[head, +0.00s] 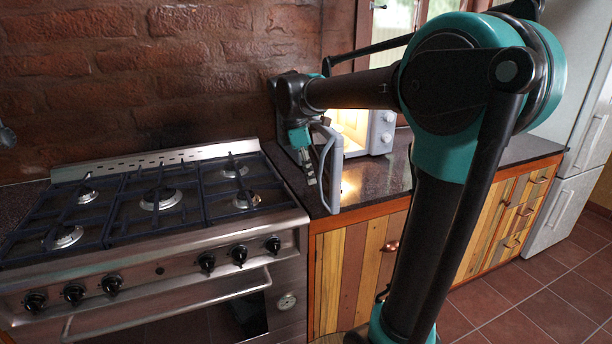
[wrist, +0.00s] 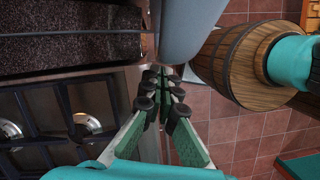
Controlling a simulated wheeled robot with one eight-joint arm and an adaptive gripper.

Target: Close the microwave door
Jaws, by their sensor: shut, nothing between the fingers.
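The microwave (head: 382,130) stands on the dark counter right of the stove, with its lit inside showing. Its door (head: 335,172) is swung open and sticks out toward the counter's front edge, with a curved handle on its left side. My gripper (head: 311,178) is just left of the door, by the handle, pointing down. Whether it touches the door cannot be told. In the wrist view my gripper (wrist: 164,76) is shut and empty, and a smooth grey-blue surface, probably the door (wrist: 188,32), is just beyond the fingertips. My arm hides part of the microwave.
A gas stove (head: 160,225) with raised black grates is left of the gripper. The dark counter (head: 375,182) is bare in front of the microwave. A wooden barrel (wrist: 225,65) stands on the tiled floor below. A fridge (head: 575,130) is at the far right.

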